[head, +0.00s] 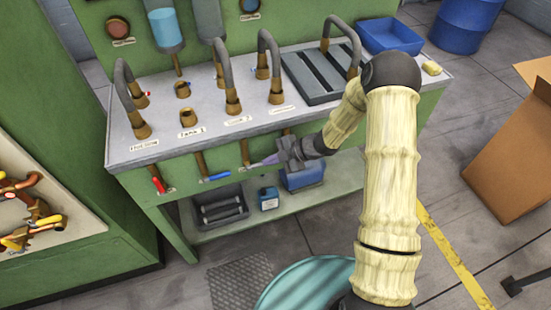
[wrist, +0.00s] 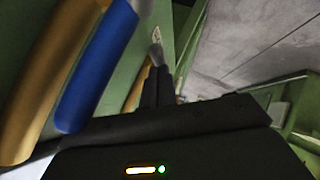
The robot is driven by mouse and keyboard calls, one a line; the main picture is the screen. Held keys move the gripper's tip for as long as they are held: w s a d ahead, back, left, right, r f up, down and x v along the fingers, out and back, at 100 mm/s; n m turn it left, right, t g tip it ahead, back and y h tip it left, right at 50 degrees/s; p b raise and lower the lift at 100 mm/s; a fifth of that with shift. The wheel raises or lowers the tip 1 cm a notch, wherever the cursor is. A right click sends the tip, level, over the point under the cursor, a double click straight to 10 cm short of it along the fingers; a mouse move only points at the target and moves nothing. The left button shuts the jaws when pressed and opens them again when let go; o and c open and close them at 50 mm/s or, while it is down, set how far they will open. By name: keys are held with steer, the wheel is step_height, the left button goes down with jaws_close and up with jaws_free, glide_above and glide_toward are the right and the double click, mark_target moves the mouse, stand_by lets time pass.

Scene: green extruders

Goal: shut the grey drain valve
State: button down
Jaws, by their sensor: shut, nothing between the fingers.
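The grey drain valve's handle (head: 264,160) sticks out to the right from a brass pipe under the bench's front edge, in the head view. In the wrist view a grey piece (wrist: 156,52), seemingly this handle, shows just beyond my fingertips. My gripper (head: 281,155) is at the free end of the handle. Its dark fingers (wrist: 158,72) are shut with nothing between them. I cannot tell whether they touch the handle.
A blue valve handle (head: 214,177) lies sideways to the left and looms close in the wrist view (wrist: 97,65). A red handle (head: 158,185) hangs farther left. A lower shelf (head: 335,178) holds a black tray (head: 220,196) and blue containers.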

steer(key=shift+s+f, duration=0.2)
steer(key=shift+f, duration=0.25)
steer(key=shift+r, duration=0.1)
steer(key=shift+w+a+r+p, duration=0.15)
steer(key=shift+w+r+p, duration=0.1)
steer(key=shift+r+p, duration=0.5)
steer(key=s+a+r+p+v, duration=0.1)
steer(key=p+v, duration=0.1)
steer(key=v, duration=1.1)
steer(key=shift+s, duration=0.2)
